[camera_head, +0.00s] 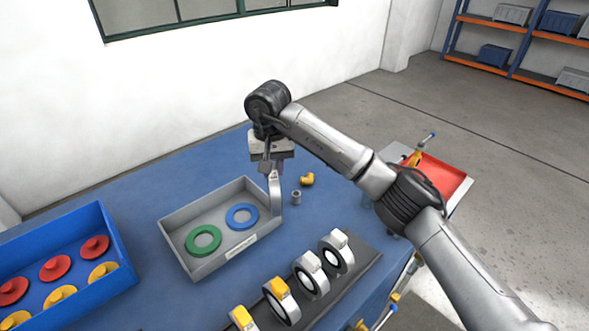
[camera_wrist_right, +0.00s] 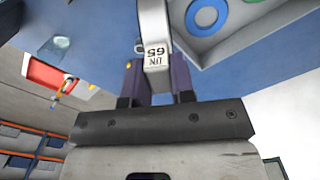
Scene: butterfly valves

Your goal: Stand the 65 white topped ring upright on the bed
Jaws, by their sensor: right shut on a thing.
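My right gripper (camera_head: 270,165) points down over the blue table, by the far right corner of the grey tray. It is shut on a white topped ring (camera_head: 275,192), seen nearly edge-on and hanging below the fingers. In the right wrist view the ring's white top (camera_wrist_right: 156,55) sits between my two fingers (camera_wrist_right: 158,82), and its mark reads 65. A dark bed (camera_head: 352,276) at the front right bears several upright rings: two white topped (camera_head: 310,270) (camera_head: 336,250) and two yellow topped (camera_head: 280,298) (camera_head: 243,318). My left gripper is not in view.
The grey tray (camera_head: 178,222) holds a green ring (camera_head: 190,240) and a blue ring (camera_head: 232,215). A blue crate (camera_head: 122,262) with red and yellow parts is left. A yellow elbow (camera_head: 307,180) and small metal cylinder (camera_head: 296,197) stand nearby. A red tray (camera_head: 447,178) lies right.

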